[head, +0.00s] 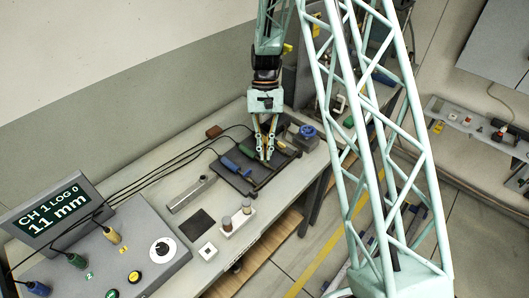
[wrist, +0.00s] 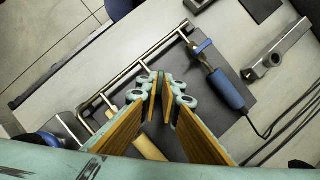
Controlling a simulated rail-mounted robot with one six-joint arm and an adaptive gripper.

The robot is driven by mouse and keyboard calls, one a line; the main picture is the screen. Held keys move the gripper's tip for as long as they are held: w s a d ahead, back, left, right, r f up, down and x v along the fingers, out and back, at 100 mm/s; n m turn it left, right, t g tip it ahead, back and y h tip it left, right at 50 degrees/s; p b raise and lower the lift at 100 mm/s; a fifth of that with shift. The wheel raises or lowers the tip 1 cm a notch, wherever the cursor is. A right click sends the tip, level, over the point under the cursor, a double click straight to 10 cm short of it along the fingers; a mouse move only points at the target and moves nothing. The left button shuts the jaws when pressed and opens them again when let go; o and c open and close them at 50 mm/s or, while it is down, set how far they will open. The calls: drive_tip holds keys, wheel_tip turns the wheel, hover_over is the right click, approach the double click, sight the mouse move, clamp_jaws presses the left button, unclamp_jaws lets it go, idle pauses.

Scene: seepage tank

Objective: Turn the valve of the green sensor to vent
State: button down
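In the head view, the green sensor (head: 247,151) lies on a dark plate (head: 232,180) at the bench's back, beside the blue sensor (head: 230,165). My gripper (head: 265,155) points down just right of the green sensor. A yellowish cylinder (wrist: 149,148) is partly visible between the fingers. The green sensor and its valve are hidden there.
Cables run to a console (head: 150,268) with a knob (head: 163,249) and a display (head: 58,210) reading "CH 1 LOG 0, 11 mm". A blue-topped fitting (head: 308,132) is right of the plate.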

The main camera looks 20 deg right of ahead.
drive_tip(key=m, duration=0.2)
drive_tip(key=m+y, duration=0.1)
drive_tip(key=m+t, duration=0.1)
drive_tip(key=m, duration=0.1)
drive_tip(key=shift+s+d+m+y+b, duration=0.1)
drive_tip(key=shift+d+m+y+b, duration=0.2)
drive_tip(key=shift+y, duration=0.1)
drive_tip(key=shift+s+m+t+y+b, duration=0.15)
drive_tip(key=shift+m+t, duration=0.25)
drive_tip(key=shift+m, duration=0.65)
drive_tip(key=shift+m+t+y+b, duration=0.25)
drive_tip(key=shift+m+t, duration=0.15)
drive_tip(key=shift+m, duration=0.65)
drive_tip(key=c, duration=2.9)
unclamp_jaws()
drive_tip(key=shift+o, duration=0.2)
drive_tip(key=shift+r, duration=0.1)
drive_tip(key=v, duration=1.1)
drive_tip(key=shift+d+r, duration=0.25)
drive_tip(key=shift+r, duration=0.1)
